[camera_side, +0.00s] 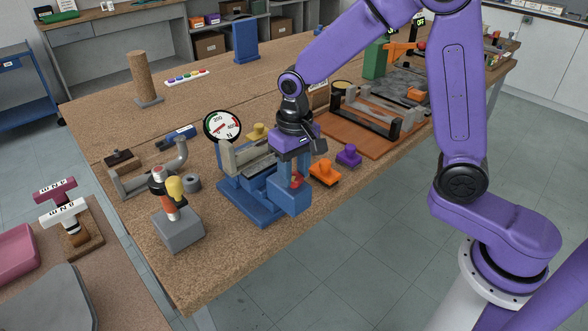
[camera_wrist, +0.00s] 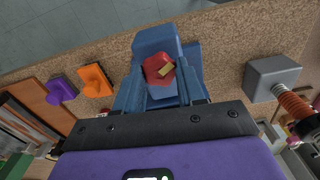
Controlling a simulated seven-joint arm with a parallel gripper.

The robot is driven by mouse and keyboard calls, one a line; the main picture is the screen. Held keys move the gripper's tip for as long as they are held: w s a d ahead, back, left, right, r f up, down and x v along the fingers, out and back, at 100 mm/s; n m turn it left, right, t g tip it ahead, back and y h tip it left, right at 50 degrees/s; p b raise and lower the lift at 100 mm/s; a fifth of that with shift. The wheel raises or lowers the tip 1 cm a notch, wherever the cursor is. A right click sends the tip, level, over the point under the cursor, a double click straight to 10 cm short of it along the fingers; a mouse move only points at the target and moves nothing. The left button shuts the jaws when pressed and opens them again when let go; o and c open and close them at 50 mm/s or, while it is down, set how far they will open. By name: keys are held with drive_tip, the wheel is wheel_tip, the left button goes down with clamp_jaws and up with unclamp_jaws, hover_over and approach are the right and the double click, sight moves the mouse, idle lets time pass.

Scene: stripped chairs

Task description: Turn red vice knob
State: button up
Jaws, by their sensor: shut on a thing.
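The red vice knob (camera_wrist: 158,70) sits on the blue vice (camera_wrist: 156,40) and carries a small yellow mark. In the side view the knob (camera_side: 296,180) shows only as a small red patch at the front of the vice (camera_side: 257,207). My gripper (camera_side: 294,172) points down over the front of the vice, with its fingers at the knob. In the wrist view the blue fingers of my gripper (camera_wrist: 158,88) stand on either side of the knob and are shut on it. Much of the knob is hidden by the fingers in the side view.
A round dial gauge (camera_side: 222,126) stands behind the vice. An orange knob piece (camera_side: 325,173) and a purple one (camera_side: 349,155) lie close on the right. The table's front edge is near.

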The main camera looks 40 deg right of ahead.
sight(296, 177)
drive_tip(key=shift+s+f+m, duration=0.1)
drive_tip(key=shift+s+m, duration=0.2)
drive_tip(key=shift+m, duration=0.4)
drive_tip(key=o, duration=1)
drive_tip(key=shift+o, duration=0.2)
drive_tip(key=shift+w, duration=0.1)
drive_tip(key=shift+w+r, duration=0.1)
drive_tip(key=shift+r, duration=0.5)
wheel_tip(296, 177, up, 16)
drive_tip(key=shift+r, duration=0.15)
